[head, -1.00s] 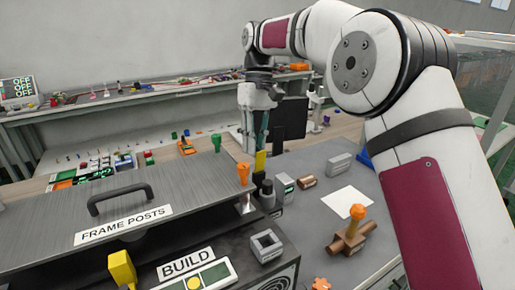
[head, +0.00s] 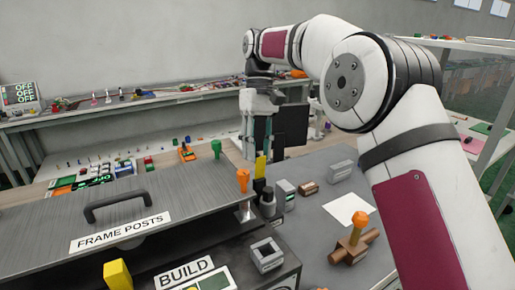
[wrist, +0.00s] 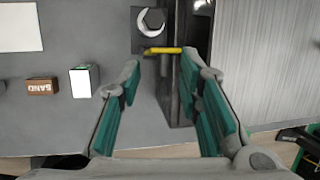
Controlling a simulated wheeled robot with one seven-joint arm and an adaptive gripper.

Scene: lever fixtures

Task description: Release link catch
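A black upright fixture with a yellow tab (head: 261,166) stands by the right end of the grey panel. I take the tab to be the link catch, but no label confirms this. In the wrist view the yellow tab (wrist: 163,50) lies crosswise on the dark fixture (wrist: 174,95), just beyond my fingertips. My gripper (wrist: 168,72) is open, its teal-padded fingers apart with the dark fixture showing between them. In the head view my gripper (head: 257,150) points down just above the tab. I cannot tell whether a finger touches it.
An orange knob (head: 243,180) stands left of the tab. The grey panel labelled FRAME POSTS (head: 170,215) has a black handle (head: 118,205). Small blocks, a white sheet (head: 347,209) and an orange-topped brown fitting (head: 353,243) are on the grey table at right.

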